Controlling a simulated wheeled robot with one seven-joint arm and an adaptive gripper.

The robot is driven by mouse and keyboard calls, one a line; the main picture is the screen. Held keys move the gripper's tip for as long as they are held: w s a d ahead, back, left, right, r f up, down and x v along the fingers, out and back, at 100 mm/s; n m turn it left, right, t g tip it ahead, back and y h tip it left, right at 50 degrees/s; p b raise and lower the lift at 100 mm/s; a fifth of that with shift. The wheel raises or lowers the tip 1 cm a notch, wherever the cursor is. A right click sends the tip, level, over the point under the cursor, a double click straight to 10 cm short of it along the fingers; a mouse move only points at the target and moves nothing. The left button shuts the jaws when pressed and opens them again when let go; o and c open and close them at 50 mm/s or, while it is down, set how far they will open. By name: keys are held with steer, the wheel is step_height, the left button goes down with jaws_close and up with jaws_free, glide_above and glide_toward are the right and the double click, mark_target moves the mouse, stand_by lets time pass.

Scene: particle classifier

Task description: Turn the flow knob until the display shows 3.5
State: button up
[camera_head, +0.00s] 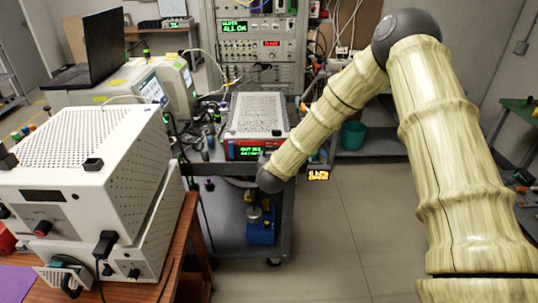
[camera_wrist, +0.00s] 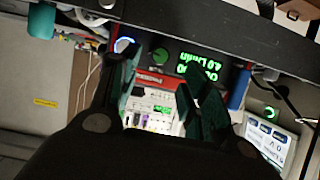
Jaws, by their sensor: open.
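The instrument (camera_head: 258,115) is a grey box with a red front on a dark cart. Its green-lit display (camera_head: 250,151) is too small to read surely in the head view. In the wrist view the display (camera_wrist: 198,68) appears upside down; one line seems to read 4.0 L/min. A round green knob (camera_wrist: 160,55) sits beside the display on the front panel. My gripper (camera_wrist: 163,75) is open, with dark green fingers. The knob shows between the fingertips in the picture; I cannot tell how far off it is. In the head view the gripper is hidden behind my arm's end.
A blue-ringed button (camera_wrist: 124,45) lies close to the left finger. A lit screen (camera_wrist: 270,140) is at the right. White perforated units (camera_head: 85,150) stand on a wooden table at the left. A rack (camera_head: 255,40) stands behind.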

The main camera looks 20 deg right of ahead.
steer(key=p+x, duration=0.1)
steer(key=x, duration=0.5)
steer(key=shift+w, duration=0.1)
jaws_close()
